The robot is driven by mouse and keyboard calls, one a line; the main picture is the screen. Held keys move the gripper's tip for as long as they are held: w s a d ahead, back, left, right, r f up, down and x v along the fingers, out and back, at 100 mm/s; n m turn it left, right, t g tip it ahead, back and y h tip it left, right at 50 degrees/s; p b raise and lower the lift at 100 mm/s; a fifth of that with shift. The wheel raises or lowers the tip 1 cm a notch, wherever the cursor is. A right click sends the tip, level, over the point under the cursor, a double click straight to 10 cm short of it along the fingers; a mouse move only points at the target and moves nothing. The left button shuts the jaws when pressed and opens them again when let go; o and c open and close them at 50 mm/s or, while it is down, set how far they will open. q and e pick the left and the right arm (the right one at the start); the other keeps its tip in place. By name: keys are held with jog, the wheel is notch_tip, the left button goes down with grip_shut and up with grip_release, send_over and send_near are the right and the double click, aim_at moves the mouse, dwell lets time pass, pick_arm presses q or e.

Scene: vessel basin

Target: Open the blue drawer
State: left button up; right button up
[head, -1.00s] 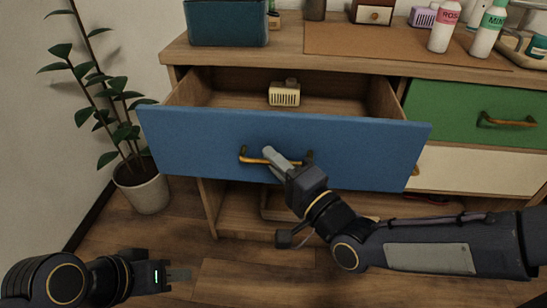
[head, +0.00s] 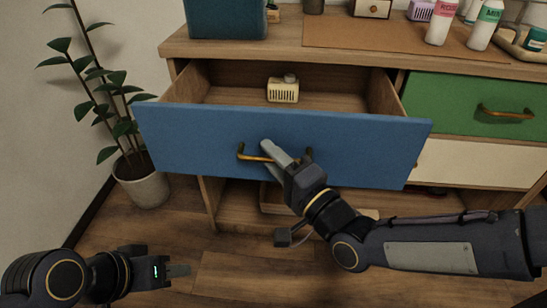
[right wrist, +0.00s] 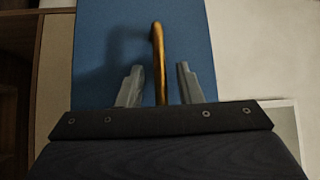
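The blue drawer (head: 190,140) stands pulled well out of the wooden cabinet, with its inside in view. Its brass handle (head: 255,158) is on the middle of the front. My right gripper (head: 272,152) is at the handle. In the right wrist view, the handle (right wrist: 160,60) stands between the two fingers, with a gap on each side, so the gripper (right wrist: 160,85) is open around it. My left gripper (head: 178,270) is low at the left, away from the drawer, over the floor; its finger gap cannot be made out.
A small cream object (head: 283,92) lies inside the drawer. A green drawer (head: 460,105) and a cream panel (head: 470,163) are shut at the right. A potted plant (head: 142,185) stands left of the cabinet. A dark teal box (head: 226,18) and bottles stand on top.

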jog(key=p+v, duration=0.2)
jog(key=v, duration=0.5)
jog(key=shift+s+d, duration=0.25)
jog(key=shift+d, duration=0.05)
jog(key=shift+f, duration=0.1)
